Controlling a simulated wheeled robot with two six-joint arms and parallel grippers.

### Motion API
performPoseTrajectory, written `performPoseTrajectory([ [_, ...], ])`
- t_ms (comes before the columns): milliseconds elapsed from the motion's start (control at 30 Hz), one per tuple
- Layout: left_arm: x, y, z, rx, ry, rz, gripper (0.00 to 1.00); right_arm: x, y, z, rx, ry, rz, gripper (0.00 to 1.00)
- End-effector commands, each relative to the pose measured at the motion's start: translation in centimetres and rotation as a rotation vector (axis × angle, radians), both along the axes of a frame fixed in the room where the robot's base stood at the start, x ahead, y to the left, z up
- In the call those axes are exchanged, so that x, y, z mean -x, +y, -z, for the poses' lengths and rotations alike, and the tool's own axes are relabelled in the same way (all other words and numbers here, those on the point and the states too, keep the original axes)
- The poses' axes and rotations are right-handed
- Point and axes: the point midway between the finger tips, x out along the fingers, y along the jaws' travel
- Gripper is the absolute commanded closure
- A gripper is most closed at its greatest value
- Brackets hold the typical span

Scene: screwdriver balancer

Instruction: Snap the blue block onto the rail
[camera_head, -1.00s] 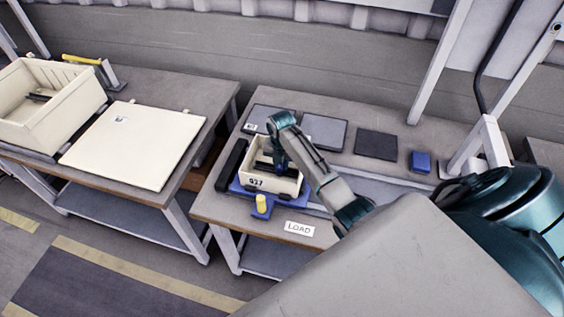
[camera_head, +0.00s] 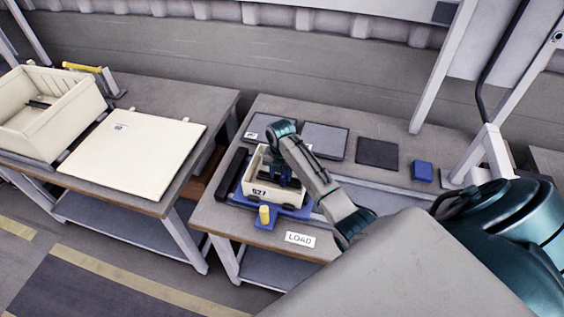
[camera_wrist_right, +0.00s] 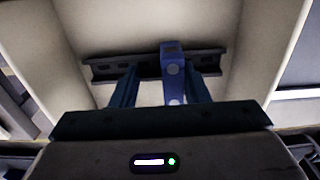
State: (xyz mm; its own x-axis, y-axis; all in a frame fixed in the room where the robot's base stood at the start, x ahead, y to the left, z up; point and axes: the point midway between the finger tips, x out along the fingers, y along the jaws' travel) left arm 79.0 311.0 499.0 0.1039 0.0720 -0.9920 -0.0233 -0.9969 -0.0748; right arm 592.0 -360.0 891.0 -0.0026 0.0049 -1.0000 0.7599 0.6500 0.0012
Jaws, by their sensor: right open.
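My right gripper (camera_wrist_right: 162,78) is open, one finger on each side of the block. A gap shows at the left finger; the right finger is close to the block, contact unclear. In the head view my right gripper (camera_head: 285,180) reaches down into the bin and hides the block. My left gripper is not in view.
Behind are grey plates (camera_head: 325,140), a dark pad (camera_head: 377,153) and a small blue box (camera_head: 422,171).

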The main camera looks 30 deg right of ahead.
Motion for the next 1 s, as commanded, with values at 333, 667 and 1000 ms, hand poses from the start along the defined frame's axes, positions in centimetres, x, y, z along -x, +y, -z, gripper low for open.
performPoseTrajectory([
  [333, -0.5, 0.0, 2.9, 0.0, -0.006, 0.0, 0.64, 0.7, 0.1, -6.2, 0.003, -0.006, -0.001, 0.57],
  [667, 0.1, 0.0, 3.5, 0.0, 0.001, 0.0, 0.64, 0.7, 0.0, -10.8, 0.008, -0.017, 0.0, 0.57],
  [1000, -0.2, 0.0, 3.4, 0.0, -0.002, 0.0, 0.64, 0.7, 0.0, -11.1, 0.008, -0.018, 0.001, 0.57],
])
